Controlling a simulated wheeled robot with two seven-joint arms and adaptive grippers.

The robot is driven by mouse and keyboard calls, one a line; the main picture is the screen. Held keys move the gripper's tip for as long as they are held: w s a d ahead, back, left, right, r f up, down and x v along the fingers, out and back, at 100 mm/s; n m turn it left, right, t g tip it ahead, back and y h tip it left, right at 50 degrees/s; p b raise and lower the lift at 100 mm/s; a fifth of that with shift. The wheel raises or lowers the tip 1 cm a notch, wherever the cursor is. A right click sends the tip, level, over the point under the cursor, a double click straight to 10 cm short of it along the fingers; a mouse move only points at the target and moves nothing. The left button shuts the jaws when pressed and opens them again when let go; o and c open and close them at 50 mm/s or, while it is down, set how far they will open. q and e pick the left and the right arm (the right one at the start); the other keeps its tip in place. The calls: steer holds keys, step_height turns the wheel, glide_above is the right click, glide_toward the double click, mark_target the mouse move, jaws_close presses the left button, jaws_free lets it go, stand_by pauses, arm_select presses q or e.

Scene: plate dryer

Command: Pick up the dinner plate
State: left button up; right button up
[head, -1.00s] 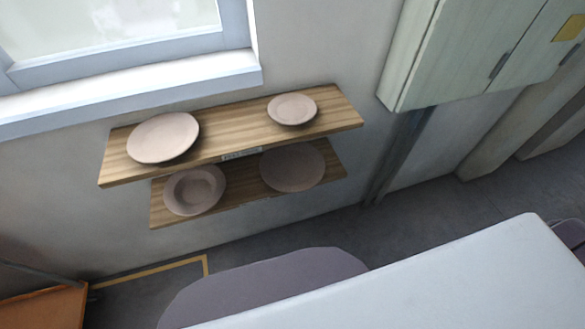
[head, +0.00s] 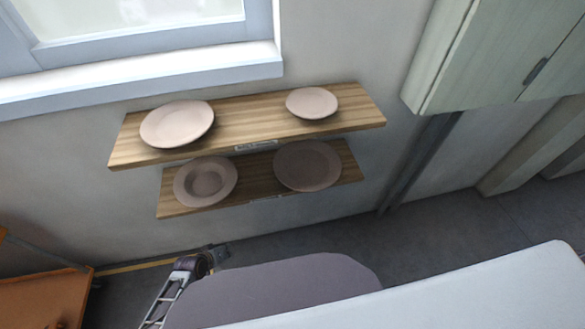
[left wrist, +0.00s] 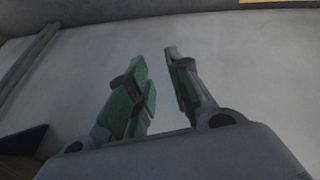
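Pale pinkish plates sit on two wooden wall shelves in the head view; which one is the dinner plate I cannot tell for certain. On the upper shelf (head: 240,125) are a wide plate (head: 177,123) at left and a smaller plate (head: 312,102) at right. On the lower shelf (head: 256,180) are a plate with a sunken middle (head: 205,181) at left and a broad flat plate (head: 307,165) at right. My left gripper (head: 217,255) is below the shelves, away from every plate. The left wrist view shows its fingers (left wrist: 157,72) apart and empty. My right gripper is not seen.
A white tabletop (head: 470,295) and a grey-purple rounded chair shape (head: 275,285) stand in front of the shelves. A window sill (head: 150,80) is above left, a pale green cabinet (head: 490,60) at upper right. An orange-brown surface (head: 45,295) is at lower left.

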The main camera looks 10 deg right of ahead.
arm_select(q)
steer(key=w+d+r+n+h+b, duration=0.1)
steer(key=d+r, duration=0.4)
steer(key=r, duration=0.5)
steer(key=w+d+r+n+h+b, duration=0.1)
steer(key=w+d+r+h, duration=0.2)
steer(key=r, duration=0.7)
steer(key=w+d+r+n+t+h+b, duration=0.1)
steer(key=w+d+r+n+h, duration=0.1)
steer(key=d+r+h, duration=0.2)
steer(key=shift+d+r, duration=1.8)
steer(key=shift+r, duration=1.4)
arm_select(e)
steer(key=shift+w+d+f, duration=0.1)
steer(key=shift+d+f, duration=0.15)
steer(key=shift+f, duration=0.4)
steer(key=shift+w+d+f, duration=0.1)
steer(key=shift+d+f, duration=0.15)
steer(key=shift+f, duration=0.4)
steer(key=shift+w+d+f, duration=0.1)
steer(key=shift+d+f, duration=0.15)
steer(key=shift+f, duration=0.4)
arm_select(q)
steer(key=shift+x, duration=4.2)
steer(key=shift+d, duration=0.15)
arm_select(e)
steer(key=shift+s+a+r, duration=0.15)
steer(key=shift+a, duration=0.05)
